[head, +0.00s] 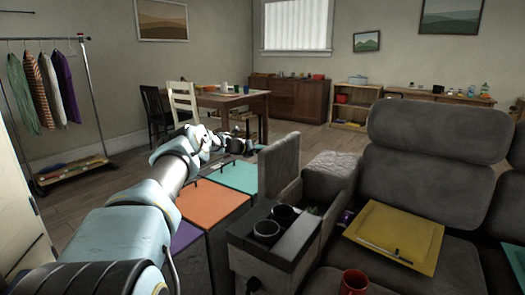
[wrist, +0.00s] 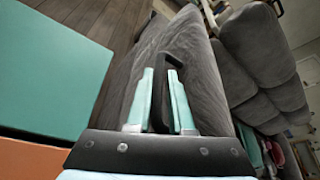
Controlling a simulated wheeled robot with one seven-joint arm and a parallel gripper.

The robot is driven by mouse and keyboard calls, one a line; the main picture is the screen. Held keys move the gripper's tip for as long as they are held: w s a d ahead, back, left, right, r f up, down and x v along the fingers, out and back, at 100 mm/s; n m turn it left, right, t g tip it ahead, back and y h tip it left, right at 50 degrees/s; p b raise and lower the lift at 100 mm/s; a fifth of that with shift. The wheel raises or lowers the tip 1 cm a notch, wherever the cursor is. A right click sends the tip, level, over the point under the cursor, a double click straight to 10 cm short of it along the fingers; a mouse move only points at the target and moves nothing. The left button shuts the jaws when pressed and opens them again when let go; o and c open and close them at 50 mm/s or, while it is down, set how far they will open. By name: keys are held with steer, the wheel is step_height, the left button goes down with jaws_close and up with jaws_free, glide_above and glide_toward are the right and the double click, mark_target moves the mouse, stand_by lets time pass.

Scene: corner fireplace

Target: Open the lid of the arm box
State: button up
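My gripper (head: 246,146) is at the left of this lid in the head view, small and partly hidden by my wrist. In the wrist view, the teal fingers of my gripper (wrist: 160,98) lie on both sides of a black handle (wrist: 171,62) and appear shut on it. The lid's grey padded surface (wrist: 196,60) shows just beyond the handle. The lid's hinge is not visible.
Two dark cups (head: 266,232) sit in the box top. A yellow tray (head: 396,237) with a pen lies on the sofa (head: 430,155), with a red mug (head: 354,281) nearer. Teal (head: 232,176) and orange (head: 211,203) panels lie left of the box. Open floor lies beyond.

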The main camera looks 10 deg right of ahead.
steer(key=shift+o, duration=0.4)
steer(key=shift+d, duration=0.1)
steer(key=shift+s+a+r, duration=0.15)
steer(key=shift+a+r, duration=0.1)
steer(key=shift+a, duration=0.3)
steer(key=b+v, duration=0.1)
steer(key=v, duration=0.8)
steer(key=shift+s+a, duration=0.2)
steer(key=shift+s, duration=0.15)
